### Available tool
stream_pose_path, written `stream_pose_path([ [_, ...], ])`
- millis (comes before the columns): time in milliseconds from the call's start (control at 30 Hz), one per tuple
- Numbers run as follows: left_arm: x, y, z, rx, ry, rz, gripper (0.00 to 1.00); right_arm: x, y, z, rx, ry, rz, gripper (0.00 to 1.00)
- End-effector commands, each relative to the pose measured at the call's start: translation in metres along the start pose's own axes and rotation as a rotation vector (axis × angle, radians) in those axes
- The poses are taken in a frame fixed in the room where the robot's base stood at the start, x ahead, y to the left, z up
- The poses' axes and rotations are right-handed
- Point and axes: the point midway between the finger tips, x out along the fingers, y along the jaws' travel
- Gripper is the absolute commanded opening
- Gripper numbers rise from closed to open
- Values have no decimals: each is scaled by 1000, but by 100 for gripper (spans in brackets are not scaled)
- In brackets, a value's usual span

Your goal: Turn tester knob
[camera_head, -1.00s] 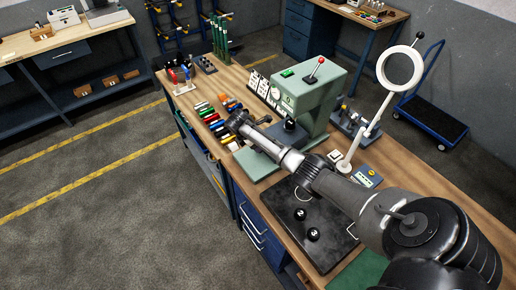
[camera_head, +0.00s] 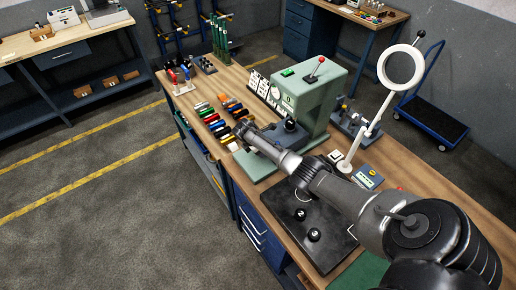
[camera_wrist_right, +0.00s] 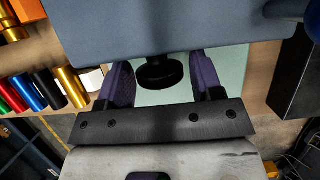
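The green tester (camera_head: 325,90) stands on the bench, with a red-tipped lever on its top. My right arm reaches across its front from the right, and my right gripper (camera_head: 243,128) is small and dark there. In the right wrist view a black round knob (camera_wrist_right: 160,73) sticks out below a grey-blue block (camera_wrist_right: 170,28). The two purple-grey fingers of my right gripper (camera_wrist_right: 162,82) are apart, one on each side of the knob, with visible gaps. The knob cannot be made out in the head view. My left gripper is not in view.
Several coloured cylinders (camera_head: 217,122) lie beside the tester, left of the fingers in the wrist view. A white ring lamp (camera_head: 401,68) stands to the right. A black mat (camera_head: 315,255) with dark balls lies on the near bench. Open floor is at left.

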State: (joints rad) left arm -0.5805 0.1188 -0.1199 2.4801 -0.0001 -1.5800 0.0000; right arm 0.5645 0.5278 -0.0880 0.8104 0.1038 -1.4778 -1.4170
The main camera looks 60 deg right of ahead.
Motion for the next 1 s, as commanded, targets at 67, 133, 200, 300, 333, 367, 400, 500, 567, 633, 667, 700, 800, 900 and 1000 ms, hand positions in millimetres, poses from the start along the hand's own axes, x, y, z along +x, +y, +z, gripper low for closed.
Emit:
stream_pose_path([
  [67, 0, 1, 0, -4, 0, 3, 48, 0, 0, 0, 0, 0, 0, 53],
  [133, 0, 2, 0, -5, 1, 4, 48, 0, 0, 0, 0, 0, 0, 46],
  [200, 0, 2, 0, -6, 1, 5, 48, 0, 0, 0, 0, 0, 0, 39],
  [300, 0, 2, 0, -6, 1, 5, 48, 0, 0, 0, 0, 0, 0, 30],
  [333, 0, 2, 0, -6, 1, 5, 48, 0, 0, 0, 0, 0, 0, 27],
  [367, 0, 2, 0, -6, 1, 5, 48, 0, 0, 0, 0, 0, 0, 24],
  [400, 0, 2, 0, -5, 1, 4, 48, 0, 0, 0, 0, 0, 0, 23],
  [500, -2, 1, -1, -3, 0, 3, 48, 0, 0, 0, 2, 0, 5, 23],
  [567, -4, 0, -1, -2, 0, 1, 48, -1, -1, 1, 6, -1, 14, 23],
  [633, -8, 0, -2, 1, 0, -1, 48, -2, -1, 1, 13, -1, 32, 23],
  [667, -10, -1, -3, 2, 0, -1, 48, -2, -1, 1, 17, -1, 44, 23],
  [700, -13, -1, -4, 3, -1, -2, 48, -3, -2, 2, 25, -1, 61, 23],
  [800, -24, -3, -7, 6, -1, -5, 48, -4, -3, 2, 48, -2, 119, 23],
  [900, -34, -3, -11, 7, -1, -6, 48, -4, -4, 3, 79, -2, 195, 23],
  [1000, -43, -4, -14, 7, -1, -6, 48, -3, -5, 2, 113, -1, 281, 23],
])
